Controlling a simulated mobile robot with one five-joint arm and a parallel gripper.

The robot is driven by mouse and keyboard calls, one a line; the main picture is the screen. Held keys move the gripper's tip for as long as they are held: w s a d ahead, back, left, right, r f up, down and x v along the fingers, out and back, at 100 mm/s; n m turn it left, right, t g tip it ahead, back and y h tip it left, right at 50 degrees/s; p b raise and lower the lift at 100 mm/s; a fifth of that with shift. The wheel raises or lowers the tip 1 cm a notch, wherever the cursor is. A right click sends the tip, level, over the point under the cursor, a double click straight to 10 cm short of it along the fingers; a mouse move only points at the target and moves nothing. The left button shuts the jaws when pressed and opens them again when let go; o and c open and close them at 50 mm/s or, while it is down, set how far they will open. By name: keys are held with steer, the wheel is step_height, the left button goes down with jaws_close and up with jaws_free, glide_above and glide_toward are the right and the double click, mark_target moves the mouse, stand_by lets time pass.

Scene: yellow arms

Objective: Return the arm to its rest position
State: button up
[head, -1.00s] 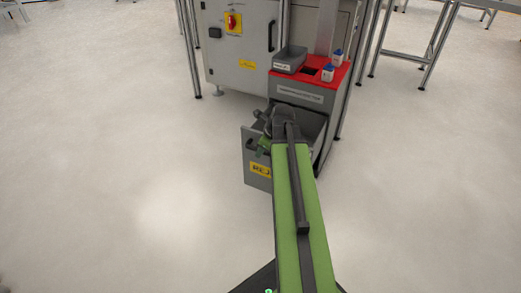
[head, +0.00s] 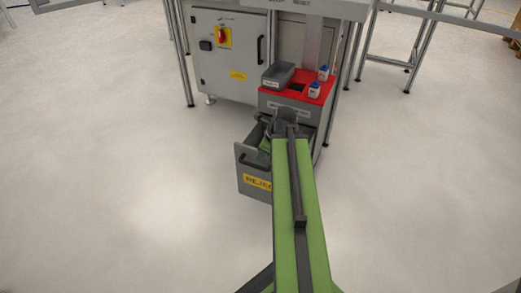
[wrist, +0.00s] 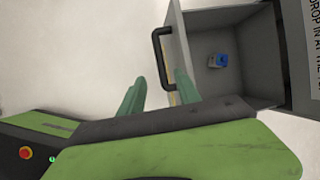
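My green arm (head: 290,185) reaches forward to the open reject drawer (head: 252,181) of a grey cabinet. In the head view my gripper is mostly hidden behind the arm's end; a bit of green shows by the drawer. In the wrist view my gripper's two green fingers (wrist: 161,78) stand apart with nothing held between them. They are close to the dark drawer handle (wrist: 156,45) and the drawer front; whether they touch either is unclear. A small blue and white item (wrist: 218,61) lies inside the drawer.
A grey control box with a red switch (head: 222,37) stands behind. Metal table legs are at the right. The floor at left and right is clear.

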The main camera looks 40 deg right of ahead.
stand_by(0.3)
steer(key=w+a+n+g+y, duration=0.1)
steer(key=w+a+n, duration=0.25)
steer(key=a, duration=0.85)
steer(key=w+a+n+y, duration=0.1)
steer(key=w+a+n, duration=0.25)
steer(key=a, duration=0.75)
steer(key=s+a+f+n+g+h, duration=0.1)
steer(key=s+a+f+n+g, duration=0.15)
steer(key=a+n, duration=0.95)
step_height(320, 180, up, 37)
steer(key=s+d+n+g+h+p, duration=0.1)
steer(key=n+p, duration=1)
steer(key=p, duration=2.5)
steer(key=shift+s+d+p, duration=0.35)
steer(key=shift+s, duration=0.55)
steer(key=shift+f+g, duration=0.1)
steer(key=shift+g, duration=0.15)
